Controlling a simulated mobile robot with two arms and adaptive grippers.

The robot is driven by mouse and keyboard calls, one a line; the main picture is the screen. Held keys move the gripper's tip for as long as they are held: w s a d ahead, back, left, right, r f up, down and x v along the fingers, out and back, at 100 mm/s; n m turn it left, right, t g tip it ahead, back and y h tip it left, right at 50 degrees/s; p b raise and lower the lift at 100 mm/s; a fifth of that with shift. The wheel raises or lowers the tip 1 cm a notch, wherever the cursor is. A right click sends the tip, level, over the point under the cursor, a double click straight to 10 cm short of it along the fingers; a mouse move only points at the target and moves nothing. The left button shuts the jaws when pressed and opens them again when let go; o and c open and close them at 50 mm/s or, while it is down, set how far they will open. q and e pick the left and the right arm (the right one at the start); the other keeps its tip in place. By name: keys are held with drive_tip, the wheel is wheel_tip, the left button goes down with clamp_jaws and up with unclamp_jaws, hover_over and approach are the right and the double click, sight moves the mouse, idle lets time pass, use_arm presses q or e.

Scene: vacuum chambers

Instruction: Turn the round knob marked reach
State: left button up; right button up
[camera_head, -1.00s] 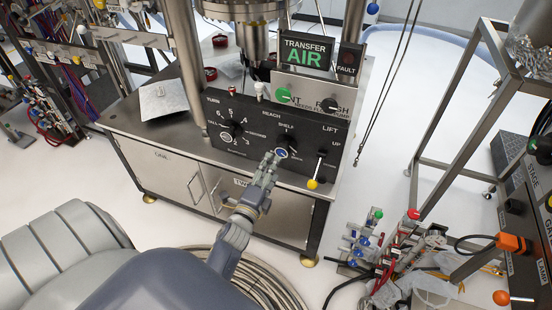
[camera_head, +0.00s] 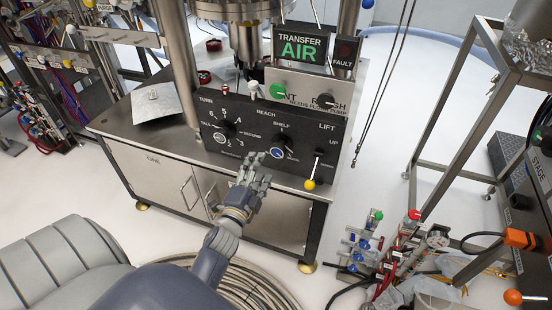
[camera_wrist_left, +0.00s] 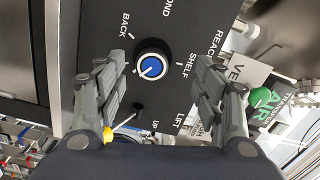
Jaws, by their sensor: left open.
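The reach knob (camera_head: 277,153) is a round black knob with a white ring and blue cap, on the black panel (camera_head: 213,111) below the word REACH. In the left wrist view, the knob (camera_wrist_left: 152,66) lies ahead between my spread fingers, with BACK and SHELF printed around it. A white mark shows at its lower left rim in that view. My left gripper (camera_head: 255,160) is open and empty, just left of and in front of the knob; its fingers (camera_wrist_left: 162,76) appear apart from it. My right gripper is not in view.
The turn knob (camera_head: 228,130) is left of reach on the same panel. The yellow-tipped lift lever (camera_head: 310,184) stands close on the right. Cables and valves (camera_head: 385,250) clutter the floor at right.

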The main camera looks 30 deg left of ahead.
sight(277, 154)
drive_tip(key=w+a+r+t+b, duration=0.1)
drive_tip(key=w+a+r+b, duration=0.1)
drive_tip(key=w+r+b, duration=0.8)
use_arm(q)
drive_tip(key=w+n+b, duration=0.1)
drive_tip(key=w+n, duration=0.2)
drive_tip(key=n, duration=0.2)
drive_tip(key=w+n+b, duration=0.2)
drive_tip(key=w+n, duration=0.2)
drive_tip(key=n, duration=0.1)
drive_tip(key=w+n+b, duration=0.2)
drive_tip(key=w+n, duration=0.1)
drive_tip(key=n, duration=0.2)
drive_tip(key=shift+w+a+f, duration=0.2)
drive_tip(key=shift+w+f, duration=0.1)
drive_tip(key=shift+f, duration=0.1)
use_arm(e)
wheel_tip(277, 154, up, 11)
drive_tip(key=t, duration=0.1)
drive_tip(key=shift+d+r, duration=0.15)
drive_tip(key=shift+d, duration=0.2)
